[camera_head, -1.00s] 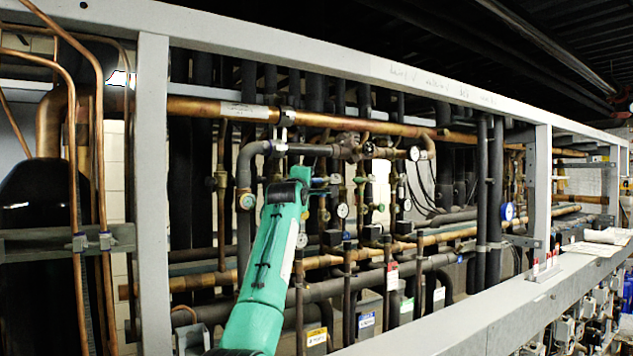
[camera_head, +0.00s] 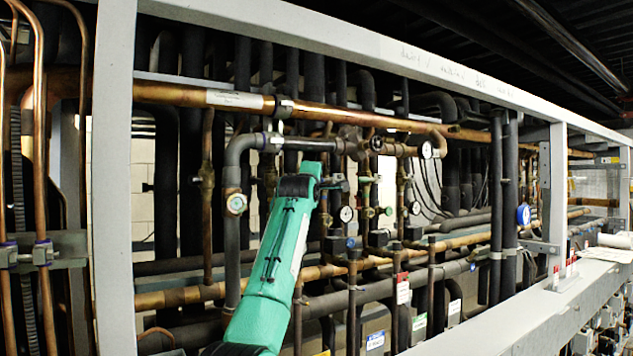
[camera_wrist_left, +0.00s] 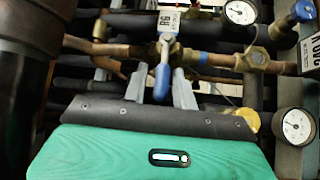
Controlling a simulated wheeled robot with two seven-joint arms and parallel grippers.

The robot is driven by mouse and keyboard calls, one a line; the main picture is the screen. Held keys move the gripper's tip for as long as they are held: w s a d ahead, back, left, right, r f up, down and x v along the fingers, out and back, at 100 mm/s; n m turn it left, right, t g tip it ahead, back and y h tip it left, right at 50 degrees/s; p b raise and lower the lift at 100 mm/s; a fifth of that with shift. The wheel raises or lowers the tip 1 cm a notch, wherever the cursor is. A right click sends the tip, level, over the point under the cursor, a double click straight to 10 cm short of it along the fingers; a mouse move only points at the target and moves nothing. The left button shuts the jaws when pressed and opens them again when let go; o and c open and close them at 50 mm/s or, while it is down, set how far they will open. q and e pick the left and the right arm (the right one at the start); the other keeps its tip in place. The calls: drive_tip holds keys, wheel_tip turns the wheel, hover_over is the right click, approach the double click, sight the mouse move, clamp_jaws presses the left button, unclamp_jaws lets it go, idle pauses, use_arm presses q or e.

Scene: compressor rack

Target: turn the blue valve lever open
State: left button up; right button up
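The blue valve lever (camera_wrist_left: 161,82) hangs down in the left wrist view, from a grey bracket below a white tag. It stands between the two grey fingers of my left gripper (camera_wrist_left: 162,88), which are apart with a gap showing around the lever. I cannot tell if either finger touches it. In the head view my green left arm reaches up into the pipes, and the left gripper (camera_head: 335,184) is small and dark at its end. The lever cannot be made out there. My right gripper is not in view.
A copper pipe (camera_wrist_left: 110,48) and a brass valve fitting (camera_wrist_left: 255,59) lie close behind the fingers. Pressure gauges (camera_wrist_left: 294,126) sit to the right. A grey rack post (camera_head: 113,180) stands left of my arm, and a long frame beam (camera_head: 520,305) runs along the front right.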

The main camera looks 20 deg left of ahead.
use_arm(q)
drive_tip(key=c, duration=0.3)
drive_tip(key=shift+f, duration=0.1)
clamp_jaws()
drive_tip(key=shift+w+f+n+t, duration=0.1)
drive_tip(key=shift+f+n+t, duration=0.15)
drive_tip(key=shift+n+t, duration=0.15)
drive_tip(key=shift+f+n+t+y+p, duration=0.25)
drive_tip(key=shift+n+t+y+p, duration=0.25)
drive_tip(key=shift+n+p, duration=0.25)
drive_tip(key=shift+w+d+f+n+t+y+p, duration=0.1)
drive_tip(key=shift+f+n+t+y+p, duration=0.25)
drive_tip(key=shift+n+y+p, duration=0.4)
drive_tip(key=shift+w+d+f+n+t+y+p, duration=0.15)
drive_tip(key=shift+f+n+t+y+p, duration=0.15)
drive_tip(key=shift+n+p, duration=0.5)
drive_tip(key=shift+w+f+n+t+y+p, duration=0.1)
drive_tip(key=shift+f+n+t+y+p, duration=0.35)
drive_tip(key=shift+n, duration=0.55)
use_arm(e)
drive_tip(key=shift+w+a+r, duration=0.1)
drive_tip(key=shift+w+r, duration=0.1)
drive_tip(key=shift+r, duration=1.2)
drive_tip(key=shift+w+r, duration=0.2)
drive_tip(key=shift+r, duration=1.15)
use_arm(q)
drive_tip(key=shift+r+y, duration=0.1)
drive_tip(key=shift+y, duration=0.3)
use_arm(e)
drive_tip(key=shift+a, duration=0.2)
